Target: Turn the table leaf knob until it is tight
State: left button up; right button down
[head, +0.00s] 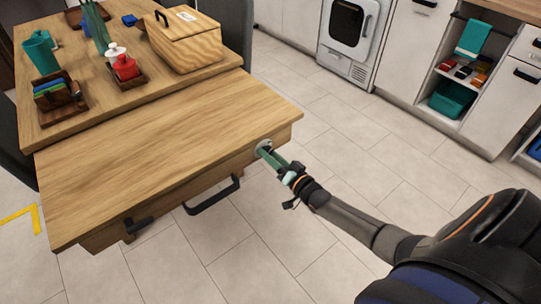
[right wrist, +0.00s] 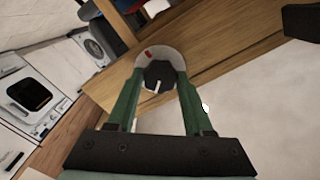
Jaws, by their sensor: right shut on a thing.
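The table leaf (head: 165,150) is a light wooden panel at the near side of the table. Its knob (right wrist: 160,74) is black with a white pointer line, on a round grey plate (right wrist: 172,56) with a small red mark. The knob sits on the leaf's right edge. In the head view the plate (head: 264,146) shows there and the fingers mostly hide the knob. My right gripper (head: 270,153) reaches the edge from the right. In the right wrist view its green fingers (right wrist: 160,84) are shut on the knob, one on each side. My left gripper is not in view.
A black bar handle (head: 212,196) and a smaller black fitting (head: 139,226) are on the leaf's front side. On the table stand a wooden box (head: 184,42), a teal pitcher (head: 41,52) and a red bottle (head: 124,67). Tiled floor (head: 330,120) right of the table is clear.

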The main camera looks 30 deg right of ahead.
jog(key=shift+m, duration=1.1)
jog(key=shift+c, duration=1.5)
grip_release()
jog(key=shift+s, duration=0.1)
jog(key=s+d+p, duration=0.1)
jog(key=s+p, duration=0.1)
jog(key=s, duration=1)
jog(key=shift+s, duration=0.15)
